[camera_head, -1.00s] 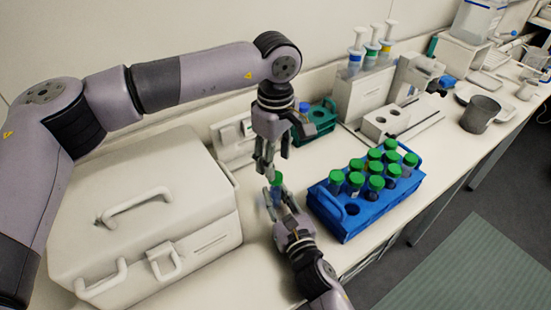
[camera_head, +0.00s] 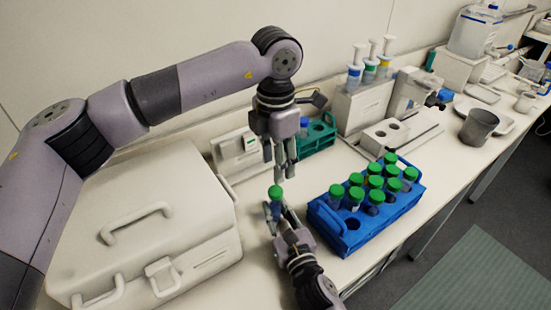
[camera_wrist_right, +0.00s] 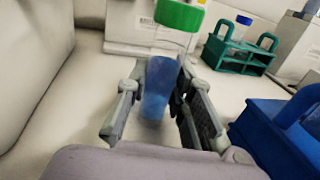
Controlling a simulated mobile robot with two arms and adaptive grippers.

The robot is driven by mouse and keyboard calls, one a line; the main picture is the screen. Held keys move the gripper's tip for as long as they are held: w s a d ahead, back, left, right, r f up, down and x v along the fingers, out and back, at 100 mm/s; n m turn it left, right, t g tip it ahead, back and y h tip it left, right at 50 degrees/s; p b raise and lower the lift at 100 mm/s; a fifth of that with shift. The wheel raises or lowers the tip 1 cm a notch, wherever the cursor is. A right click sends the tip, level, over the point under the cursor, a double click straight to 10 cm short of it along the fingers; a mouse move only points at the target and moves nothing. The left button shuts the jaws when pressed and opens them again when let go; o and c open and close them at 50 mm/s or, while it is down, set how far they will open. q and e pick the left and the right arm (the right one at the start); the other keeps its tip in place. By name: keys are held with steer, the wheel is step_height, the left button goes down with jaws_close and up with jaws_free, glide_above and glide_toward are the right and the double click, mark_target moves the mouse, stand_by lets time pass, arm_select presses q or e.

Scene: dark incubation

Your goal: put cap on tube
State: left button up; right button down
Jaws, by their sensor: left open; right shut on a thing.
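A tube (camera_wrist_right: 160,88) with blue contents stands nearly upright between the fingers of my right gripper (camera_head: 277,212). A green cap (camera_head: 275,192) sits at the top of this tube; it also shows in the right wrist view (camera_wrist_right: 180,14), where the frame edge cuts it off. My right gripper is shut on the tube, with its fingers on both sides of the tube body. My left gripper (camera_head: 281,174) is open and empty, pointing down just above the green cap, with a small gap between them in the head view.
A blue rack (camera_head: 345,240) with several green-capped tubes stands right of my right gripper. A green rack (camera_head: 318,140) stands behind my left gripper. A large white box (camera_head: 150,190) fills the bench at left. A grey beaker (camera_head: 478,128) stands farther right.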

mark_target(275, 190)
stand_by(0.4)
arm_select(q)
steer(key=shift+f, duration=4)
jaws_close()
steer(key=shift+o, duration=0.7)
jaws_free()
steer(key=shift+r, duration=0.15)
step_height(275, 190, up, 12)
